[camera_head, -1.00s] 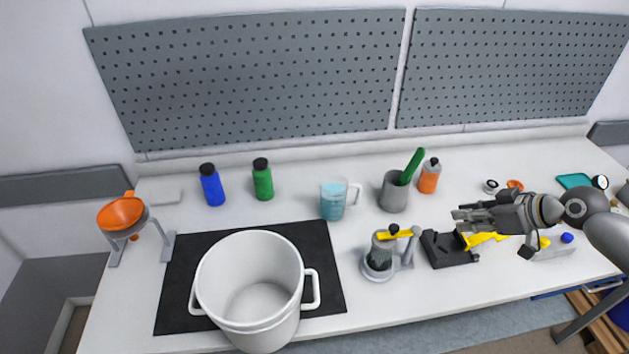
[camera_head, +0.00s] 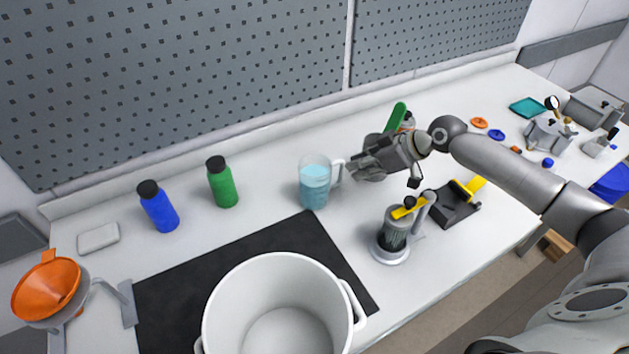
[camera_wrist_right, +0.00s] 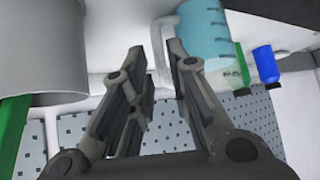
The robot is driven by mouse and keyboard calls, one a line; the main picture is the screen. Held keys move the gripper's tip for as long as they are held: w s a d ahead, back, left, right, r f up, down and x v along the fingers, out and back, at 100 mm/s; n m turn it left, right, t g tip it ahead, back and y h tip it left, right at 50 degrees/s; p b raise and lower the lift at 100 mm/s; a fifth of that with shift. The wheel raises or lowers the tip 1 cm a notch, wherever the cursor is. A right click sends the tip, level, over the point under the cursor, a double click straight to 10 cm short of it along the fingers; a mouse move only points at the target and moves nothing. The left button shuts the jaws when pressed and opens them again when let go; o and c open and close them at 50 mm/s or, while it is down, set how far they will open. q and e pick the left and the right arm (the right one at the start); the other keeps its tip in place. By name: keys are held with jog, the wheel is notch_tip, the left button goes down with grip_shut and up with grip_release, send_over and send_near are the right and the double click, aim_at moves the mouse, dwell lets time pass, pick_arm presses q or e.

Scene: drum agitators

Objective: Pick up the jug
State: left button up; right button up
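The jug (camera_head: 315,183) is a clear measuring jug with light blue contents and a pale handle on its right side. It stands upright on the white worktop. My right gripper (camera_head: 354,169) is just right of the handle, its fingers pointing at it. In the right wrist view the gripper (camera_wrist_right: 156,52) is open, and the handle shows between its fingertips, with the jug's body (camera_wrist_right: 205,38) beyond the right finger. I cannot tell how deep the handle sits between the fingers. My left gripper is out of view.
A grey cup (camera_wrist_right: 45,50) stands close beside my right gripper, mostly hidden in the head view. A grey device with a yellow top (camera_head: 394,230) stands in front. Green (camera_head: 222,183) and blue (camera_head: 159,207) bottles are to the left. A large white pot (camera_head: 225,310) is nearest.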

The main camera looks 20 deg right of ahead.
aim_at(342, 173)
jog(key=p+x, duration=0.2)
jog(key=x, duration=0.4)
jog(key=shift+w+p, duration=0.2)
jog(key=shift+p, duration=0.15)
jog(key=shift+w+a+f, duration=0.15)
jog(key=shift+w+f, duration=0.05)
jog(key=shift+f, duration=0.3)
grip_shut()
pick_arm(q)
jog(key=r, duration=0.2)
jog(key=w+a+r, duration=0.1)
pick_arm(e)
jog(key=shift+r, duration=0.15)
